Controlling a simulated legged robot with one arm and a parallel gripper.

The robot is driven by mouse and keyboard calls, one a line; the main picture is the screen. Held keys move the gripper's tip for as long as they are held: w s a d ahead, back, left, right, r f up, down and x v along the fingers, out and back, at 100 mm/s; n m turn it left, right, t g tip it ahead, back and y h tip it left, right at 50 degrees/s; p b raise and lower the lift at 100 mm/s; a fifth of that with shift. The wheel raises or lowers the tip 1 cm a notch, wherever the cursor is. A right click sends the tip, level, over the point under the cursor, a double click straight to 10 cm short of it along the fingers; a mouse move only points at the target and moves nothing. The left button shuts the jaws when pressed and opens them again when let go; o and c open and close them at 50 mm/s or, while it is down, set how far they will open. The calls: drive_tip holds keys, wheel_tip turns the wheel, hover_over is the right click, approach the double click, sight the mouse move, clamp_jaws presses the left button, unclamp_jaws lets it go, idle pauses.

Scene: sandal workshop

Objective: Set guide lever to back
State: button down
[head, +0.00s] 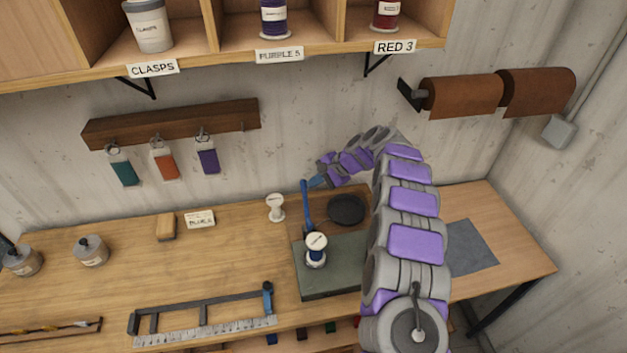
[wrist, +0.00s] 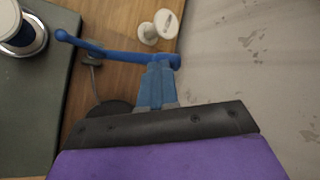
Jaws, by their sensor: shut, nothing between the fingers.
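A blue lever (head: 306,207) stands up at the back of a green machine base (head: 330,283) on the workbench. In the wrist view the lever (wrist: 108,52) crosses the upper left, with a round knob at its left end. My gripper (head: 316,182) is beside the lever's upper part in the head view. In the wrist view the closed fingertips (wrist: 160,62) meet or overlap the lever's right end, and I cannot tell whether they touch it. The fingers are shut with nothing between them. A spool with a white top (head: 316,249) sits on the base.
A black round dish (head: 346,209) and a white spool (head: 275,207) stand behind the base. A ruler guide with a blue knob (head: 268,296) lies at the front. A shelf (head: 230,60) overhangs the back, and brown rolls (head: 462,95) hang right. Bench left of centre is mostly clear.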

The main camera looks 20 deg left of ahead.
drive_tip(key=shift+s+d, duration=0.1)
drive_tip(key=shift+s, duration=0.3)
drive_tip(key=v, duration=1.3)
drive_tip(key=shift+d+f, duration=0.3)
drive_tip(key=shift+d, duration=0.1)
drive_tip(key=shift+d, duration=0.25)
